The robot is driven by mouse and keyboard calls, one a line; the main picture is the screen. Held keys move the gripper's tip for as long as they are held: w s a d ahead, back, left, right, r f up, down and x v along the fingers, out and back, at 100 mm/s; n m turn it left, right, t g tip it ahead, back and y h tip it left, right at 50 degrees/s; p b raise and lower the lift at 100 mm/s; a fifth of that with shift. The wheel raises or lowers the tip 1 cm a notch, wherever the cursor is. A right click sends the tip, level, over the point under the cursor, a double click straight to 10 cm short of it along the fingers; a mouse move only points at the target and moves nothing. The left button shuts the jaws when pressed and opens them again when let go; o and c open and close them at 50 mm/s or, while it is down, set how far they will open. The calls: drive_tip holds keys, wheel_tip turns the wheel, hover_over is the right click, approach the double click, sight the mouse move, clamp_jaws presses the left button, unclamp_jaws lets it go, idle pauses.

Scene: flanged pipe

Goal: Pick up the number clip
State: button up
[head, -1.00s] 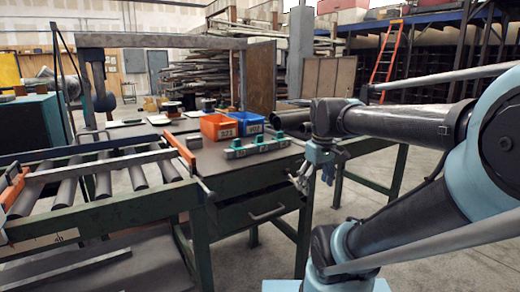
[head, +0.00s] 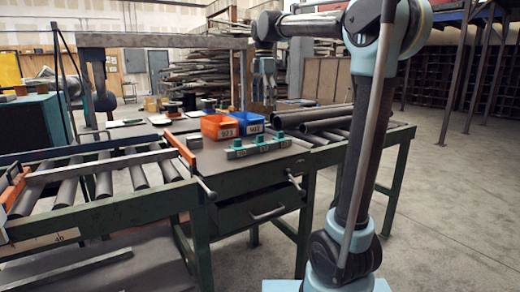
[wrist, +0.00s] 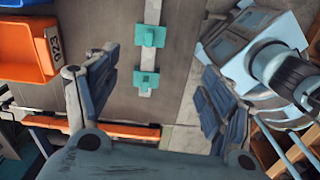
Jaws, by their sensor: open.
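Three teal clips stand in a row on a grey strip (head: 260,149) on the bench. I see the left clip (head: 237,144), the middle clip (head: 258,139) and the right clip (head: 280,135), with small pale number labels in front, too small to read. The wrist view shows two teal clips, an upper one (wrist: 152,36) and a lower one (wrist: 146,80).
An orange bin (head: 218,127) and a blue bin (head: 250,121) stand just behind the strip. A roller conveyor (head: 100,180) is at left, with an orange bar (head: 180,150) by the strip's side.

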drive_tip(key=w+a+n, duration=0.1)
drive_tip(key=a, duration=0.1)
approach(260, 137)
drive_tip(key=f, duration=0.5)
drive_tip(key=shift+w+a+f, duration=0.1)
drive_tip(key=shift+w+a, duration=0.05)
drive_tip(key=shift+w, duration=0.1)
drive_tip(key=shift+w+f, duration=0.15)
drive_tip(key=shift+f, duration=1.2)
drive_tip(key=shift+w+f, duration=0.15)
drive_tip(key=shift+f, duration=1.15)
drive_tip(key=c, duration=1.2)
